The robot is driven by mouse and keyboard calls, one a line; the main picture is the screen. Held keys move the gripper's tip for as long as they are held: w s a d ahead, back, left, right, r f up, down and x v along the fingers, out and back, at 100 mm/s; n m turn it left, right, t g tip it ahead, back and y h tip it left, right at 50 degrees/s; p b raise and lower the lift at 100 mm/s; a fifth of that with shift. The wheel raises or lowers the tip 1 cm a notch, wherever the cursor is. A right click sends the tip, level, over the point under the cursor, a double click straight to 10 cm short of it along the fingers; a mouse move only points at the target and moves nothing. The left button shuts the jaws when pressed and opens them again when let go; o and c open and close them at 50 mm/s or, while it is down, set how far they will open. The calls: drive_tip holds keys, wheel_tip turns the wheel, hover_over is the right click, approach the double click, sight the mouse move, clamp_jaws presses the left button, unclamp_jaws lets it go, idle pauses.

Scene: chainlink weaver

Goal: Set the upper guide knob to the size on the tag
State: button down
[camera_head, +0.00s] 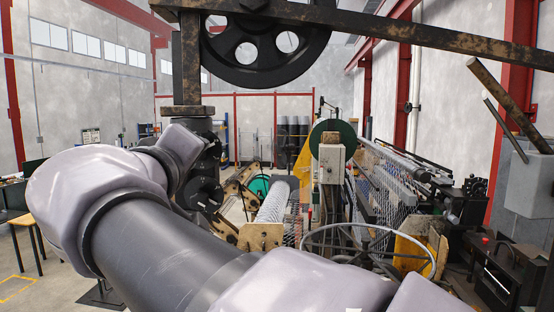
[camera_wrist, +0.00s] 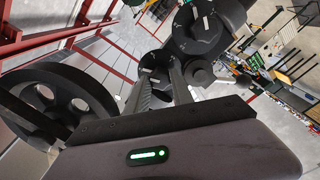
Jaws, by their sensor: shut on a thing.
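The upper guide knob (camera_wrist: 156,60) is a dark round dial with a pale pointer mark in the wrist view. The fingers of my gripper (camera_wrist: 159,74) reach to it from either side and are shut on it. A second, similar dark knob (camera_wrist: 198,28) with a pale pointer lies to the right of it in the wrist view. In the head view a dark knob assembly (camera_head: 205,193) shows just beyond my arm's wrist, and my gripper is largely hidden there. The scale marks are too small to read. I cannot make out the size tag.
A large black spoked wheel (camera_head: 265,45) hangs from a rusty beam (camera_head: 420,40) above the knobs; the wheel is close beside my gripper in the wrist view (camera_wrist: 62,105). A roll of mesh (camera_head: 273,202) and a handwheel (camera_head: 368,228) stand beyond my arm.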

drive_tip(key=shift+n, duration=0.6)
drive_tip(key=c, duration=1.1)
unclamp_jaws()
drive_tip(key=shift+w, duration=0.1)
